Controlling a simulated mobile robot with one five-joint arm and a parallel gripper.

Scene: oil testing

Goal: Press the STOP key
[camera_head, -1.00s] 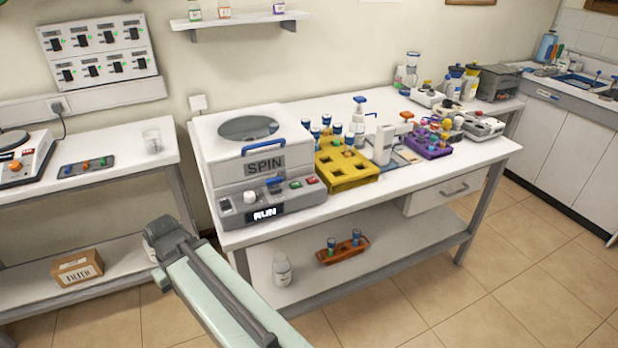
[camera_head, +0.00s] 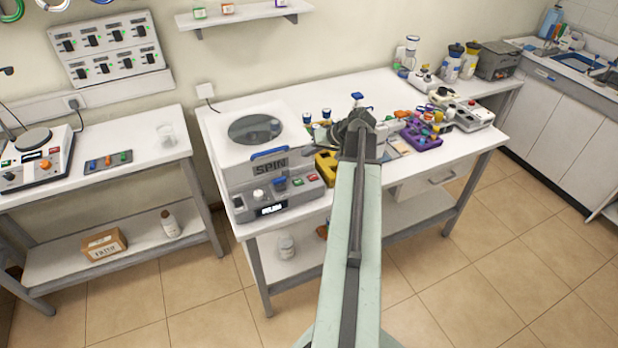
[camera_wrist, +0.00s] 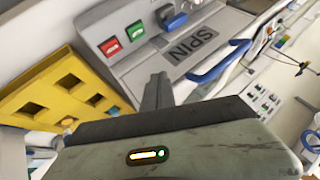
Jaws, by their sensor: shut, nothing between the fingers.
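The centrifuge marked SPIN (camera_head: 262,150) stands at the left of the white bench, its display lit with a short word. On its sloped front panel are a green key (camera_head: 297,182) and a red key (camera_head: 312,176), side by side; their lettering is too small to read. The wrist view shows the red key (camera_wrist: 110,47) and the green key (camera_wrist: 135,30) beyond my gripper. My gripper (camera_wrist: 157,82) is shut and empty, apart from both keys in the picture. In the head view my arm reaches over the bench right of the centrifuge, and the gripper fingers are hidden there.
A yellow rack (camera_wrist: 60,85) sits right beside the centrifuge, partly behind my arm in the head view. A purple rack (camera_head: 422,137) and other instruments stand farther right. The centrifuge's blue handle (camera_wrist: 220,62) sticks out near the panel. The floor in front is clear.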

